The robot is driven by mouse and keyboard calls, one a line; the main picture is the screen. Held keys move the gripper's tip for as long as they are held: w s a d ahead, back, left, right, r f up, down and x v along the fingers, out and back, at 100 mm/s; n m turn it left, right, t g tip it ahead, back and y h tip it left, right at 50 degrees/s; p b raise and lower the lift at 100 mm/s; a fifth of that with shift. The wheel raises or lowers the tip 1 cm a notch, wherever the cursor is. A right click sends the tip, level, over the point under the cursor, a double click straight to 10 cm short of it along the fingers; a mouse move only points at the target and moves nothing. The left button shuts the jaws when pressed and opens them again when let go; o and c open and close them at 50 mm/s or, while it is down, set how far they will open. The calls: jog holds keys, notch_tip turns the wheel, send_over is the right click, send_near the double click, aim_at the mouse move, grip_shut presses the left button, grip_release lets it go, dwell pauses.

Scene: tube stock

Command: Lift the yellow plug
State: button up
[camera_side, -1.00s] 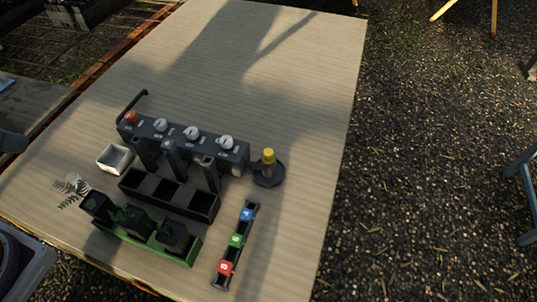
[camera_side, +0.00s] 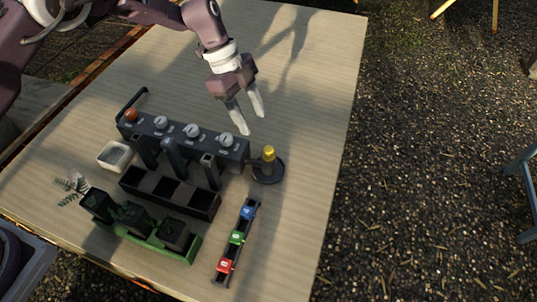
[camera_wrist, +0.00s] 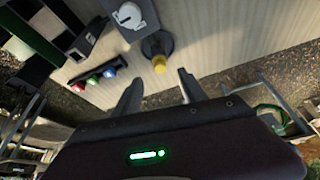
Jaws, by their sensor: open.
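The yellow plug (camera_side: 268,153) stands upright on a dark round base (camera_side: 268,174) at the right end of the dark knob panel (camera_side: 185,137). In the wrist view the yellow plug (camera_wrist: 159,63) shows beyond my fingers, between their lines, with nothing touching it. My gripper (camera_side: 253,124) is open and empty, above the table, up and left of the plug in the side view. In the wrist view my gripper's fingers (camera_wrist: 158,82) are spread apart.
A rail with blue, green and red blocks (camera_side: 237,240) lies in front of the plug. A black compartment tray (camera_side: 170,195), green rack (camera_side: 150,247) and white dish (camera_side: 114,156) stand left. The table (camera_side: 300,100) behind the plug is clear.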

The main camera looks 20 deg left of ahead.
aim_at(267, 149)
jog(key=shift+m, duration=0.3)
jog(key=x, duration=0.9)
jog(key=shift+s+d+r, duration=0.1)
jog(key=shift+s+d, duration=0.05)
jog(key=shift+d, duration=0.25)
grip_shut()
